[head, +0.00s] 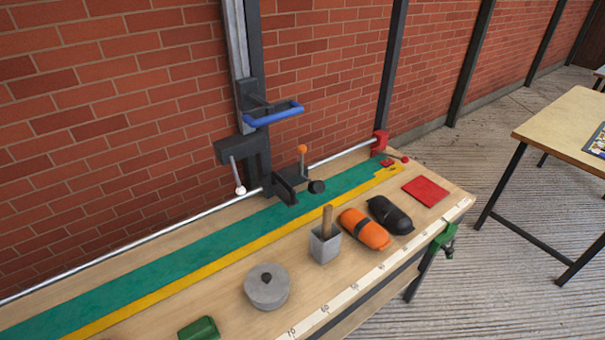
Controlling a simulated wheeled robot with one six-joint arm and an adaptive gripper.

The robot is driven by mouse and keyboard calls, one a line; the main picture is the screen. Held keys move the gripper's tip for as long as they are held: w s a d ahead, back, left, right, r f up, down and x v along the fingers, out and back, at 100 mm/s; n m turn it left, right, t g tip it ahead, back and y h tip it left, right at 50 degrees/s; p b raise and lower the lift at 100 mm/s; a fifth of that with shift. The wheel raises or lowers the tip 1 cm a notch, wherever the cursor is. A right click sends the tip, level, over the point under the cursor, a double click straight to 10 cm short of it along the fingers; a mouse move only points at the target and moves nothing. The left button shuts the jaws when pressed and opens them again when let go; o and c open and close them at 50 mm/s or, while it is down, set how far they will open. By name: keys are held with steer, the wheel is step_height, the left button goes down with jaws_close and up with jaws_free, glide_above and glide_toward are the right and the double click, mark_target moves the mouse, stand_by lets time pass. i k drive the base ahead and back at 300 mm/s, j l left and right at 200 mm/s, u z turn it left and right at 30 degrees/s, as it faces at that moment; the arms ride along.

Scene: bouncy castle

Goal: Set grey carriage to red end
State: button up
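A dark grey carriage (243,158) sits on the long metal rail (135,232) along the back of the bench, about mid-picture. A thin lever with a white knob (240,190) hangs from its front. Just right of it is a dark bracket (286,191) with an orange-topped post (301,149) and a black knob (316,187); I cannot tell whether it is joined to the carriage. A red block (380,141) marks the rail's right end, apart from the carriage with bare rail between. My gripper is not in view.
A vertical post (240,40) with a blue handle (274,115) rises behind the carriage. Another table (560,120) stands right.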

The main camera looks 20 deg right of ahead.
mark_target(281, 183)
steer(key=i+l+z, duration=0.1)
steer(key=l, duration=0.3)
steer(key=i+l+z, duration=0.1)
steer(key=i+l, duration=0.15)
steer(key=l, duration=0.15)
steer(key=i+l, duration=0.2)
steer(key=l, duration=0.2)
steer(key=i+l+z, duration=0.15)
steer(key=l, duration=0.2)
